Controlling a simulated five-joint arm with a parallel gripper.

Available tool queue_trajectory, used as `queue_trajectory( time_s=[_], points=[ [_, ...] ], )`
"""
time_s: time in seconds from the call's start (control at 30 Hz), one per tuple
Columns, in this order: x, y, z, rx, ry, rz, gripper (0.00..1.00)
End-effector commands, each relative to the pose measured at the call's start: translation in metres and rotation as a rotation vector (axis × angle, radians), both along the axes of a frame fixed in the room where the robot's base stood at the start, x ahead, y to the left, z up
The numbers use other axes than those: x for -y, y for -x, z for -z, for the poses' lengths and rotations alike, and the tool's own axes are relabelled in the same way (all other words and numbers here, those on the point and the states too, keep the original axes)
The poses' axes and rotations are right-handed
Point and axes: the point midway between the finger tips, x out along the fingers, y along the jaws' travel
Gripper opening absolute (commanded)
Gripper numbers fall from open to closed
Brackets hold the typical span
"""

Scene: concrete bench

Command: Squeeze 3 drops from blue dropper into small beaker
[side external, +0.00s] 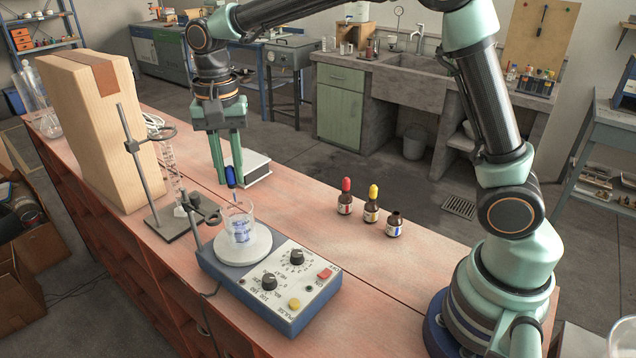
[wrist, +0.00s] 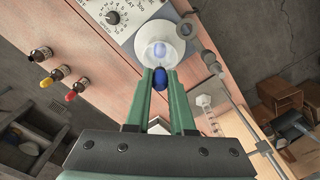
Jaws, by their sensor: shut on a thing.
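My gripper (side external: 229,172) is shut on the blue dropper (side external: 231,177) by its rubber bulb. In the wrist view my fingertips (wrist: 160,84) press on both sides of the blue bulb (wrist: 159,78). The dropper hangs about upright above the small beaker (side external: 240,228), its thin tip close to the beaker's mouth. I cannot tell whether the tip is inside the rim. The clear beaker with blue markings stands on the round white plate of the stirrer (side external: 290,300); it also shows in the wrist view (wrist: 158,52). No falling drop is visible.
An uncapped brown bottle (side external: 394,225), a yellow-topped bottle (side external: 371,207) and a red-topped bottle (side external: 345,203) stand right of the beaker. A metal stand (side external: 150,185) with clamps is close left. A tall wooden block (side external: 95,130) stands behind it.

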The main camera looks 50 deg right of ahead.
Motion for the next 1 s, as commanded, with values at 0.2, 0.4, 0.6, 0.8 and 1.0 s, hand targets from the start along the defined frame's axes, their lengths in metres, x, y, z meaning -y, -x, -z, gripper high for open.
queue_trajectory(
  time_s=[0.2,0.4,0.6,0.8,1.0],
  points=[
    [0.0,0.0,-0.001,0.0,0.0,0.0,0.08],
    [0.0,0.0,-0.008,0.0,0.0,0.0,0.08],
    [0.0,0.0,-0.019,0.001,0.0,0.0,0.08],
    [0.0,0.0,-0.029,0.001,0.0,0.0,0.08],
    [0.0,0.0,-0.03,0.0,0.0,0.0,0.08]
  ],
)
